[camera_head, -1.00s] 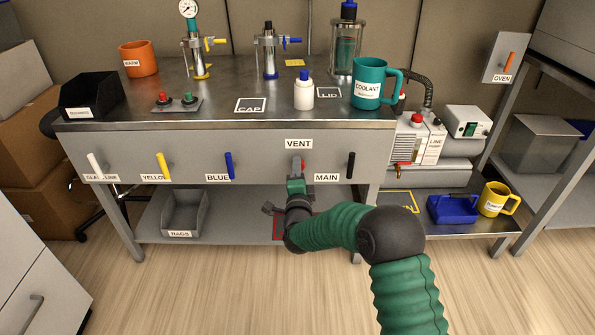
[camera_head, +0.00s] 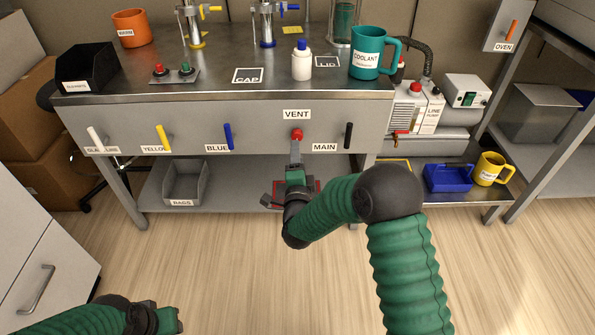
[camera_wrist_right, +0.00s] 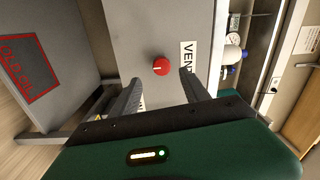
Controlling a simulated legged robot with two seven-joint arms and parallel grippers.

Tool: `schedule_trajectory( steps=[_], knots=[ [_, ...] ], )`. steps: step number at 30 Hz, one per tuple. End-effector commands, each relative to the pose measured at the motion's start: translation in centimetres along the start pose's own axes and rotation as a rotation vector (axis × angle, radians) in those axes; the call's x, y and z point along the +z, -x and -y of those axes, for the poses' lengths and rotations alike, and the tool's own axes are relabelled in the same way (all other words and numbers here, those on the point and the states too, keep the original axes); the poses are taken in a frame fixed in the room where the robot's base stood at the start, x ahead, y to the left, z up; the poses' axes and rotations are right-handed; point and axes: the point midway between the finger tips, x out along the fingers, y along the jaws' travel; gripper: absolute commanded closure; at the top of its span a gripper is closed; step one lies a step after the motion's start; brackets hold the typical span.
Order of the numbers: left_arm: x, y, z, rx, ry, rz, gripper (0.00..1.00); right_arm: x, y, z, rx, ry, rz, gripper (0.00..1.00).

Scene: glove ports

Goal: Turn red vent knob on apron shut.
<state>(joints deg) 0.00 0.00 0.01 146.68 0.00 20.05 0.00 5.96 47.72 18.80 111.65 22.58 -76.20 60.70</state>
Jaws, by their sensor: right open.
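The red vent knob (camera_head: 297,134) is on the grey apron (camera_head: 250,125) under the VENT label (camera_head: 297,114). In the right wrist view the round knob (camera_wrist_right: 161,66) shows a short pale mark on its face. My right gripper (camera_head: 296,153) is open in front of the apron, just below the knob in the head view. In the right wrist view its two fingers (camera_wrist_right: 162,80) stand apart on either side of the knob, with nothing between them touching it. My left gripper (camera_head: 168,320) is at the bottom left, partly cut off, and its jaws cannot be made out.
A black handle (camera_head: 348,135) by the MAIN label is right of the knob; a blue handle (camera_head: 228,136) is to its left. A white bottle (camera_head: 301,62) and a teal mug (camera_head: 370,54) stand on the bench above. A grey bin (camera_head: 184,182) sits on the lower shelf.

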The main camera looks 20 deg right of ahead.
Motion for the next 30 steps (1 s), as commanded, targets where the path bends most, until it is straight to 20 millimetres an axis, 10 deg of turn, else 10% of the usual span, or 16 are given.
schedule_trajectory(
  steps=[12, 30],
  knots=[
    [-0.8, 3.3, 0.0, 0.000, 0.000, 0.000, 0.64, 0.0, 9.4, -0.1, 0.004, 0.000, 0.002, 0.46],
    [-0.8, 3.4, 0.0, 0.000, 0.000, 0.000, 0.64, 0.3, 9.6, -0.1, 0.032, 0.044, 0.035, 0.46]
  ],
)
